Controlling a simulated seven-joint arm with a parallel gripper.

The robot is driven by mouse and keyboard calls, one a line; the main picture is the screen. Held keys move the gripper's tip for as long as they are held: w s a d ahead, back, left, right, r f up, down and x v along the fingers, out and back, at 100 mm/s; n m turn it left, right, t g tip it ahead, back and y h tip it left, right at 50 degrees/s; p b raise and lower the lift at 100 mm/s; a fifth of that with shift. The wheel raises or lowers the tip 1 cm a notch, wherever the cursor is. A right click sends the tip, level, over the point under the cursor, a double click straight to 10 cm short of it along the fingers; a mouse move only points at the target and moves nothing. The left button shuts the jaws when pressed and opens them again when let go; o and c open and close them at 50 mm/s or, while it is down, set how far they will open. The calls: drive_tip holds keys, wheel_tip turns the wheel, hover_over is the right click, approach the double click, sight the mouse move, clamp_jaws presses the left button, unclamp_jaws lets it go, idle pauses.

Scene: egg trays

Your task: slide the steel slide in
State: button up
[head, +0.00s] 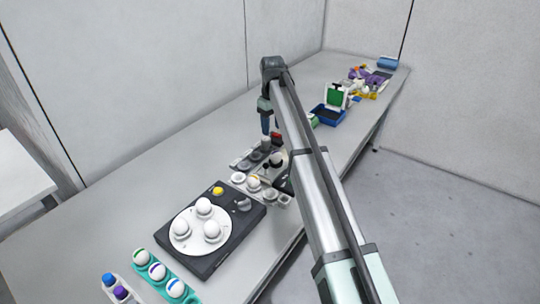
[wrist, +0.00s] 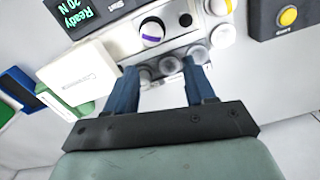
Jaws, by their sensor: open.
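My gripper (wrist: 162,76) is open, with its two blue fingers spread apart and nothing held between them. In the wrist view the fingers hang over a row of round grey cups beside a tester. The steel slide seems to be the pale metal strip (wrist: 176,43) at the tester's front, near a black knob (wrist: 186,20); I cannot tell exactly how far out it sits. An egg with a purple band (wrist: 152,32) stands at the tester. In the head view my gripper (head: 266,134) is pointing down behind the tester, and my arm hides part of that area.
The tester's display (wrist: 76,13) reads "Ready 20 N". A white box (wrist: 80,72) lies to its left. A black turntable unit (head: 207,265) with white eggs stands nearer, with a teal egg tray (head: 185,292) in front. A blue bin (head: 326,116) stands farther back.

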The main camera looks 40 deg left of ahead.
sight(266, 163)
drive_tip(key=s+f, duration=0.1)
drive_tip(key=s, duration=0.1)
drive_tip(key=s+f, duration=0.2)
drive_tip(key=shift+d, duration=0.15)
drive_tip(key=shift+c, duration=0.4)
drive_tip(key=n, duration=0.2)
drive_tip(key=s+f+n, duration=0.1)
drive_tip(key=n, duration=0.1)
drive_tip(key=shift+d+f, duration=0.15)
drive_tip(key=shift+d, duration=0.05)
drive_tip(key=n, duration=0.4)
drive_tip(key=shift+s+d+f+n, duration=0.15)
drive_tip(key=shift+s+d+n, duration=0.1)
drive_tip(key=shift+n, duration=0.15)
drive_tip(key=n, duration=0.6)
drive_tip(key=shift+n, duration=0.4)
drive_tip(key=n, duration=0.4)
drive_tip(key=shift+a+n, duration=0.1)
drive_tip(key=shift+n, duration=0.3)
drive_tip(key=shift+f, duration=4.55)
drive_tip(key=shift+f, duration=0.4)
drive_tip(key=shift+c, duration=0.2)
